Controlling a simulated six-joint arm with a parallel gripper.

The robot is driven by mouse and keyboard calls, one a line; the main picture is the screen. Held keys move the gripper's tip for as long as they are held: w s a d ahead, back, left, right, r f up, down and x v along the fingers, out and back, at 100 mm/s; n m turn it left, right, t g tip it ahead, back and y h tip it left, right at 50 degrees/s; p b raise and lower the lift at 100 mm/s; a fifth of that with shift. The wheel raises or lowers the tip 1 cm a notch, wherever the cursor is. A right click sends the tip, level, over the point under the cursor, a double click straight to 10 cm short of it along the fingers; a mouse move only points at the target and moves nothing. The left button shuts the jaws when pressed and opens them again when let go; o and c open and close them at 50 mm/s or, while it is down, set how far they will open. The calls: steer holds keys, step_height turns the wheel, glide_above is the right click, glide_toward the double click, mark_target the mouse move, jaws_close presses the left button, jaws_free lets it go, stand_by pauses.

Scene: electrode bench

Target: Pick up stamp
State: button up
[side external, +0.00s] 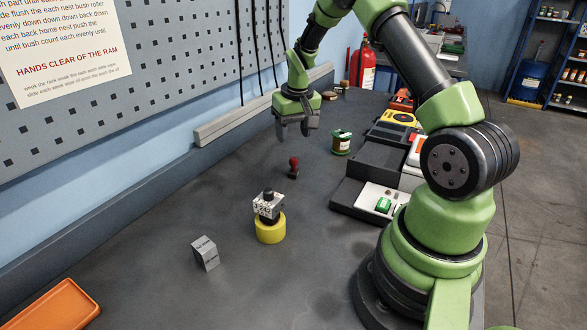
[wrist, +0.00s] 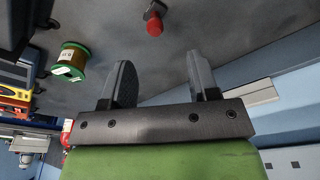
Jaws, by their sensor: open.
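The stamp (side external: 293,167) stands on the dark bench in the side external view, with a red knob on top and a dark lower part. In the wrist view the stamp (wrist: 154,22) is at the top edge, beyond the fingertips and roughly between them, partly cut off by the frame. My gripper (side external: 293,130) is above the bench, up and slightly behind the stamp, and apart from it. In the wrist view its two fingers (wrist: 162,75) are spread with nothing between them.
A green-ended spool (side external: 341,142) stands right of the stamp. A grey block on a yellow round base (side external: 270,231) and a grey box (side external: 205,254) are nearer the camera. An orange tray (side external: 50,308) lies front left. A dark stepped unit (side external: 368,180) stands right. A perforated wall panel rises behind.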

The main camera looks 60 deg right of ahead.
mark_target(294, 158)
steer(key=f, duration=0.3)
steer(key=d+f, duration=0.1)
steer(key=f, duration=0.2)
steer(key=w+f, duration=0.1)
steer(key=f, duration=0.3)
steer(key=shift+d, duration=0.25)
steer(key=c, duration=1)
